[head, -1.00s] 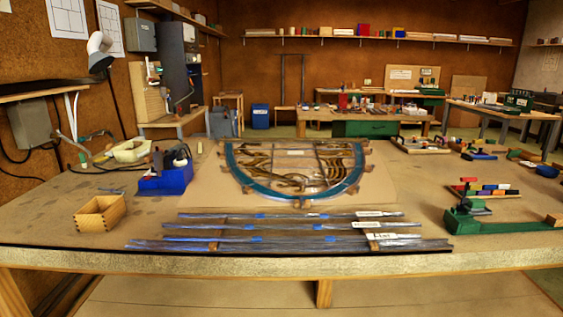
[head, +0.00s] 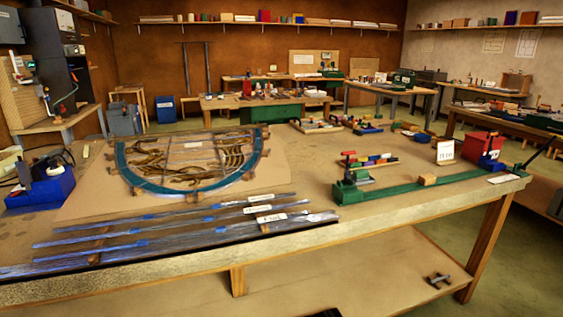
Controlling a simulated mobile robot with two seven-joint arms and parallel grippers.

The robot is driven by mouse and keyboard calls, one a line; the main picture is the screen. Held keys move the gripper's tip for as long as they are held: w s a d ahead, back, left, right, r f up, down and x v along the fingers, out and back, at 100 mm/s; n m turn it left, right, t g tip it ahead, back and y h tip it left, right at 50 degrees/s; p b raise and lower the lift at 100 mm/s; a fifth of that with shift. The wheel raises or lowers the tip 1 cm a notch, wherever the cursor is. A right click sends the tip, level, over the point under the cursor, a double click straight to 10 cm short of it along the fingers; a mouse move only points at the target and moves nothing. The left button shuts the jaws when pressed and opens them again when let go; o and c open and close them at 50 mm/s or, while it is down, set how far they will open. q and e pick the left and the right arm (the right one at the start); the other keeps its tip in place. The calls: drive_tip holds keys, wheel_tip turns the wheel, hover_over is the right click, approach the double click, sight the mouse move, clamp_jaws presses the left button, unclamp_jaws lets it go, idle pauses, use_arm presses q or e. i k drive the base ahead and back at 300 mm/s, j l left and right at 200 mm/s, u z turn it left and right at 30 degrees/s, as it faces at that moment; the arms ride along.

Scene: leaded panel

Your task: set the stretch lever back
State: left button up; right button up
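A long green stretcher (head: 460,185) lies along the right part of the bench in the head view. A green clamp block (head: 347,191) stands at its left end. At its far right end a dark lever (head: 538,154) rises tilted up and to the right. The lever is small here and its foot is hard to make out. Neither of my grippers is in view.
The bench holds a blue-edged arched leaded panel (head: 190,165), bundled lead strips (head: 180,232), a wooden block (head: 427,180), a white card (head: 445,152) and a red box (head: 481,147). Open floor (head: 500,265) lies beyond the bench's right end.

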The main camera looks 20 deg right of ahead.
sight(554, 136)
drive_tip(key=l, duration=0.7)
drive_tip(key=l+z, duration=0.1)
drive_tip(key=l, duration=0.65)
drive_tip(key=i+l, duration=0.1)
drive_tip(key=l, duration=0.6)
drive_tip(key=l+z, duration=0.1)
drive_tip(key=l, duration=0.6)
drive_tip(key=i+l, duration=0.15)
drive_tip(key=l, duration=0.55)
drive_tip(key=l+z, duration=0.1)
drive_tip(key=l, duration=1.35)
drive_tip(key=i+l+z, duration=0.1)
drive_tip(key=l, duration=0.7)
drive_tip(key=i+l, duration=0.1)
drive_tip(key=l, duration=0.65)
drive_tip(key=i+l+z, duration=0.1)
drive_tip(key=l, duration=0.65)
